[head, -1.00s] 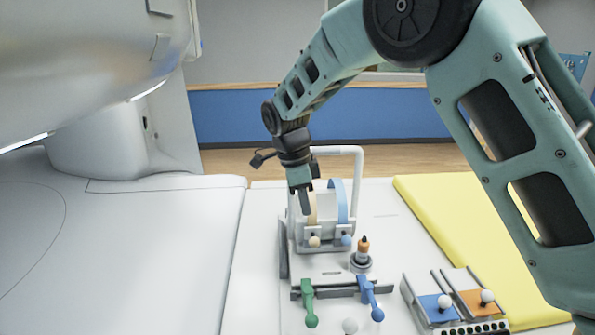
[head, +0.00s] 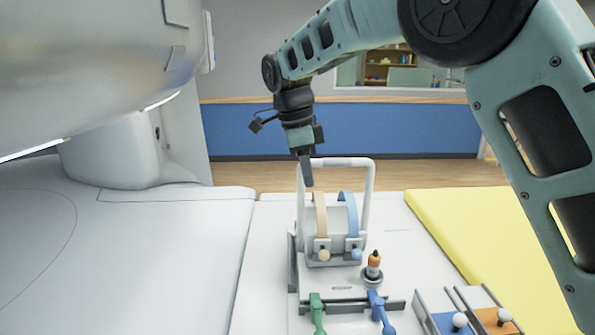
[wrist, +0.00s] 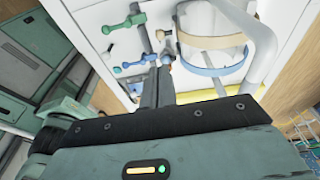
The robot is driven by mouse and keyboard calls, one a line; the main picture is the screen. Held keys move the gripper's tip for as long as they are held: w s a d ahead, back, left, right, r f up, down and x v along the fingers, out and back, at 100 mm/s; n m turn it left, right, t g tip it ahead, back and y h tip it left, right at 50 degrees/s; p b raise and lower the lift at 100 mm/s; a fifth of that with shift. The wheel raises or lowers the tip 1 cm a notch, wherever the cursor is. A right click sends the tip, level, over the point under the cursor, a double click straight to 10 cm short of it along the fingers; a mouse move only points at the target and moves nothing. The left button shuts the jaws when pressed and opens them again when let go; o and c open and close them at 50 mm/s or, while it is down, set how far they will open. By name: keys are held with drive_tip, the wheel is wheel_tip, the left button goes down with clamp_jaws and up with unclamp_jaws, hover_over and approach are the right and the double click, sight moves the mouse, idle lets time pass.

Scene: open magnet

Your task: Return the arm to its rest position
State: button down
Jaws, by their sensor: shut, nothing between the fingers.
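My teal arm reaches in from the upper right in the head view. My gripper (head: 308,184) points down with its dark fingers together and empty. It hangs above and in front of a white cylinder device (head: 337,218) with a tan strap (head: 321,213) and a blue strap (head: 348,211) under a white handle frame. In the wrist view my gripper's fingers (wrist: 158,75) show shut, with the straps to their right. I cannot tell the exact gap between the fingertips and the device.
A green lever (head: 317,312) and a blue lever (head: 378,308) stand in front of the device. An orange-topped peg (head: 374,262) is beside it. A yellow pad (head: 480,240) lies right. The big white magnet housing (head: 90,70) overhangs the left.

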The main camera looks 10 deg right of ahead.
drive_tip(key=s+f+n+y, duration=0.1)
drive_tip(key=s+f+n, duration=0.2)
drive_tip(key=s+n, duration=0.6)
drive_tip(key=s+a+f+n, duration=0.1)
drive_tip(key=s+f+n, duration=0.2)
drive_tip(key=s+n, duration=0.6)
drive_tip(key=s+a+f+n+y, duration=0.1)
drive_tip(key=s+f+n, duration=0.2)
drive_tip(key=s+n, duration=0.7)
drive_tip(key=s, duration=0.6)
drive_tip(key=shift+t+y, duration=0.3)
drive_tip(key=shift+t, duration=0.1)
drive_tip(key=c, duration=2.1)
unclamp_jaws()
drive_tip(key=shift+r, duration=0.1)
drive_tip(key=shift+c, duration=0.2)
